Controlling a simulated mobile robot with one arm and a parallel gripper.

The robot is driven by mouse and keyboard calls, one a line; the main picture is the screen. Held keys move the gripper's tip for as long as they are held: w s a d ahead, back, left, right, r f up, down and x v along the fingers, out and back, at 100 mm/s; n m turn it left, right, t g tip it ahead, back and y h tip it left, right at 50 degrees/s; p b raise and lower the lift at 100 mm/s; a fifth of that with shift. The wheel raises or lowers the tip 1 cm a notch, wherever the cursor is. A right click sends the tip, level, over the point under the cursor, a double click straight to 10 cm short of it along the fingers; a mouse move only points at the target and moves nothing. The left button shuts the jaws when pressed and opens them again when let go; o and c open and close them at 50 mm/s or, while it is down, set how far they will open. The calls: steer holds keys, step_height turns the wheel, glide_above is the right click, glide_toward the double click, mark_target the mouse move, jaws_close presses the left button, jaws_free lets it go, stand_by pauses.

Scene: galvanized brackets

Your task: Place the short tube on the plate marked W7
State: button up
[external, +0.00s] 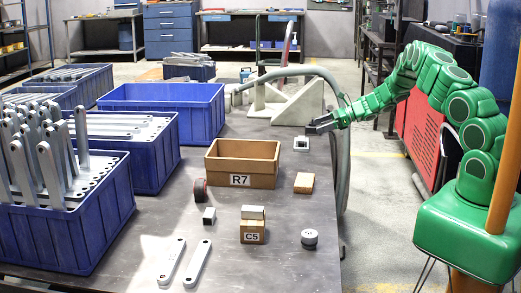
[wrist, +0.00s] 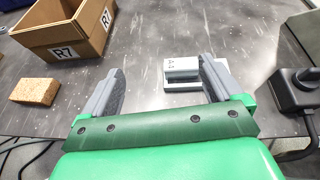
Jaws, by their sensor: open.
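My gripper (external: 318,127) is open and empty above the right edge of the table. Its two fingers (wrist: 160,85) also show in the wrist view. A small grey block-like piece (wrist: 181,68) with a small mark sits on a pale flat plate (wrist: 196,86), just beyond and between the fingertips. I cannot read the mark surely. A short square grey tube (external: 208,216) with a dark open end stands left of the middle of the table. No W7 mark is legible.
A brown box marked R7 (external: 242,165) stands mid-table, with a tan block (external: 304,183) to its right. A small C5 box (external: 252,231), a round grey piece (external: 309,239), a dark roll (external: 199,190) and two flat bars (external: 198,264) lie nearer. Blue bins (external: 100,220) fill the left.

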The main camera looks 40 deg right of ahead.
steer(key=s+a+r+n+g+y, duration=0.1)
steer(key=s+a+r+n+g, duration=0.2)
steer(key=a+r, duration=0.45)
steer(key=s+a+r+n+g+y, duration=0.1)
steer(key=s+a+r+n, duration=0.3)
steer(key=a+r, duration=0.4)
steer(key=s+a+r+n+g+h, duration=0.1)
steer(key=s+a+r+n+g, duration=0.25)
steer(key=s+a+r, duration=0.35)
steer(key=s+a+r+n+g, duration=0.2)
steer(key=s+a+n, duration=0.2)
steer(key=s, duration=0.4)
steer(key=s+r+n+g+h, duration=0.1)
steer(key=s+r+n+h, duration=0.15)
steer(key=s, duration=0.75)
steer(key=s+r+n+g+h, duration=0.1)
steer(key=s+n+h, duration=0.25)
steer(key=s, duration=0.65)
steer(key=s+d+n+h, duration=0.2)
steer(key=s+d, duration=0.3)
steer(key=s, duration=0.4)
steer(key=s+d+n+h, duration=0.3)
steer(key=s+d, duration=0.2)
steer(key=s, duration=0.5)
steer(key=shift+f+t, duration=0.25)
steer(key=shift+t, duration=0.1)
